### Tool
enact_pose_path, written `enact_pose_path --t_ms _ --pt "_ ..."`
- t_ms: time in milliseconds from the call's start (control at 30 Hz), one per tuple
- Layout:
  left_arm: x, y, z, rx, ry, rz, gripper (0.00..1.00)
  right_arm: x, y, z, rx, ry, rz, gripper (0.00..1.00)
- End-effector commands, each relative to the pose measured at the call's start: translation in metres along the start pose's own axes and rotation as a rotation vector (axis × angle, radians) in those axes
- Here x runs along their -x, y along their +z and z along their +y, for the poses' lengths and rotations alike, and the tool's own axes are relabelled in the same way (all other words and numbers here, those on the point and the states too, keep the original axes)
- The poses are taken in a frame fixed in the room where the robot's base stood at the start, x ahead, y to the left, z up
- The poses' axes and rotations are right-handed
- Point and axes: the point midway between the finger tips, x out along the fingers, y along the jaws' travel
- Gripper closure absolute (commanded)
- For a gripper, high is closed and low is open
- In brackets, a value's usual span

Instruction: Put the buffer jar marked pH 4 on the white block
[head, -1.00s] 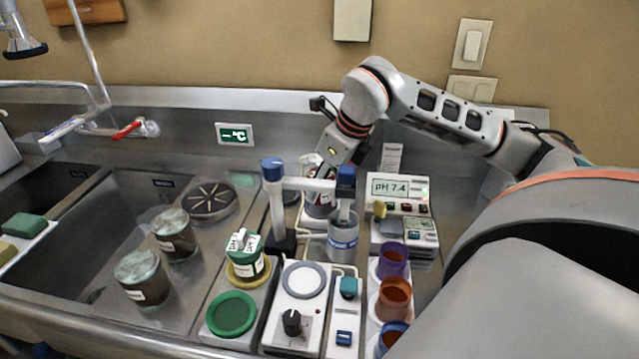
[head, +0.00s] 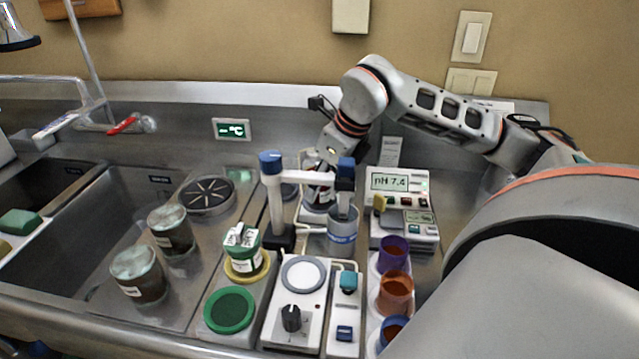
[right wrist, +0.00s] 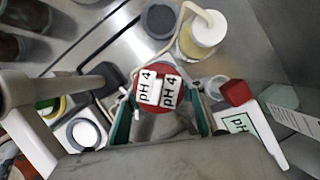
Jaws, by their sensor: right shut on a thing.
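The pH 4 buffer jar (right wrist: 157,92) has a red lid with white pH 4 labels. In the right wrist view it sits between the green fingertips of my right gripper (right wrist: 161,112), which is shut on it. In the head view the jar (head: 318,198) is partly hidden behind the electrode stand, and my right gripper (head: 322,176) reaches it from above. I cannot tell whether its base touches the counter. A pale block (head: 248,325) at front centre bears a green disc and a yellow ring. A green-lidded jar (head: 243,250) stands on the yellow ring. My left gripper is not in view.
The electrode stand (head: 273,205) with a blue-topped arm and a grey cup (head: 342,228) stand between the jar and the front. A stirrer (head: 297,300) is beside the pale block. The pH meter (head: 398,182) and coloured cups (head: 394,290) are to the right.

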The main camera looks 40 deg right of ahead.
Motion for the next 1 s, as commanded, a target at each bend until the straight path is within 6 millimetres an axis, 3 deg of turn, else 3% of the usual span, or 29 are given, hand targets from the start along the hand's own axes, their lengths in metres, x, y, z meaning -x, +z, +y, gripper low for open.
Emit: enact_pose_path --t_ms 300,333,400,767,1000 --pt "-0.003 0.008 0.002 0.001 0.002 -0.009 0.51 -0.005 -0.002 0.000 0.001 -0.001 -0.001 1.00" --pt "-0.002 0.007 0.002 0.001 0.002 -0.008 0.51 -0.004 -0.002 0.000 0.001 -0.001 -0.001 0.55" --pt "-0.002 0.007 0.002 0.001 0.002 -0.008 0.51 -0.004 -0.002 0.000 0.001 -0.001 -0.001 0.41" --pt "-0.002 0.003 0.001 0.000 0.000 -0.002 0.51 -0.003 -0.002 0.000 0.000 -0.001 0.000 0.41" --pt "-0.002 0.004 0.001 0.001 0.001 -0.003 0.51 0.028 -0.001 -0.002 0.000 -0.006 -0.005 0.41"
